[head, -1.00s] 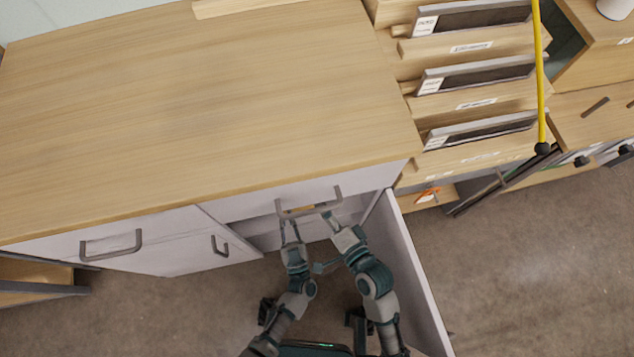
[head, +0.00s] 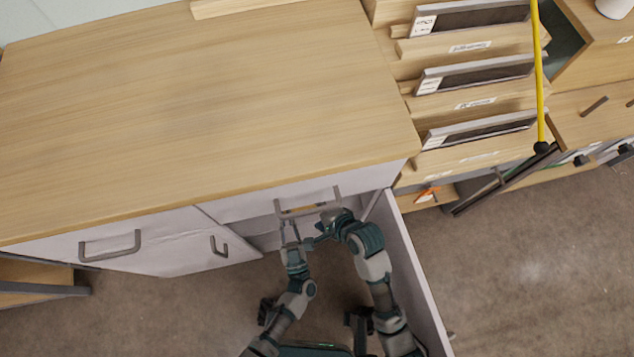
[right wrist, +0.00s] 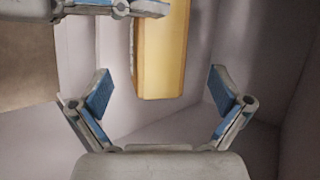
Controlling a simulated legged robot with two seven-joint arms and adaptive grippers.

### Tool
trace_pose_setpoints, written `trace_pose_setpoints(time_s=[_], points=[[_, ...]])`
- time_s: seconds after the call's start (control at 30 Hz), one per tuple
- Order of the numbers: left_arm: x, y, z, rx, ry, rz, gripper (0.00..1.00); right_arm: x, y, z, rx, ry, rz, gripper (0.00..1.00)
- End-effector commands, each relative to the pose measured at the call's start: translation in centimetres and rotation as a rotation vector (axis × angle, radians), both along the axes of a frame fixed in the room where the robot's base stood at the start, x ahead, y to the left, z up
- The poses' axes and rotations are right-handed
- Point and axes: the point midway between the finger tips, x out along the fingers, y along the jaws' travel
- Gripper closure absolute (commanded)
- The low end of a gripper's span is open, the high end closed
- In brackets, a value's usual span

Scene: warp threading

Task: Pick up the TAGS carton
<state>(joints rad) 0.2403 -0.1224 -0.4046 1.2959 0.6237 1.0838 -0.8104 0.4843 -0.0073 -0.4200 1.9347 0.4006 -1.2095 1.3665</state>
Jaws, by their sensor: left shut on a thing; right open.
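A yellow carton (right wrist: 163,60) stands upright inside the cupboard in the right wrist view; no label shows on its visible faces. Its upper part is cut off by the frame. In the head view a small strip of it (head: 314,207) shows below the drawer handle. My left gripper (head: 290,226) reaches into the cupboard; in the right wrist view its fingers (right wrist: 145,8) cross the carton's upper left side, shut on it. My right gripper (right wrist: 160,88) is open and empty, fingers spread just in front of the carton. In the head view its fingers are mostly hidden by its wrist.
The open cupboard door (head: 415,270) stands close right of my right arm. A drawer handle (head: 308,205) hangs right above both grippers. Inside, pale cupboard walls (right wrist: 285,45) lie close on the right.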

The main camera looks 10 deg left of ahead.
Motion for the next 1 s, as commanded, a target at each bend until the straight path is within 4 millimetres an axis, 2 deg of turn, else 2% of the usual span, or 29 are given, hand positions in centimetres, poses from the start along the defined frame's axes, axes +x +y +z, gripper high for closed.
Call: trace_pose_setpoints(time_s=[0.03, 0.4, 0.8, 0.87, 1.0], points=[[-0.5, 0.7, -2.3, 0.001, 0.053, 0.006, 1.0, 0.2, 0.5, -1.0, 0.0, 0.009, 0.002, 0.0], [-0.5, 0.7, -2.3, 0.001, 0.053, 0.005, 1.0, 2.5, 3.5, -4.2, 0.0, 0.006, 0.001, 0.0], [-0.5, 0.7, -2.3, 0.001, 0.053, 0.005, 1.0, 2.9, 3.9, -4.7, 0.0, 0.005, 0.001, 0.0], [-0.5, 0.7, -2.3, 0.001, 0.053, 0.005, 1.0, 2.9, 3.9, -4.7, 0.0, 0.005, 0.001, 0.12], [-0.5, 0.7, -2.3, 0.0, 0.053, 0.004, 1.0, 2.9, 3.9, -4.7, 0.0, 0.005, 0.001, 0.47]])
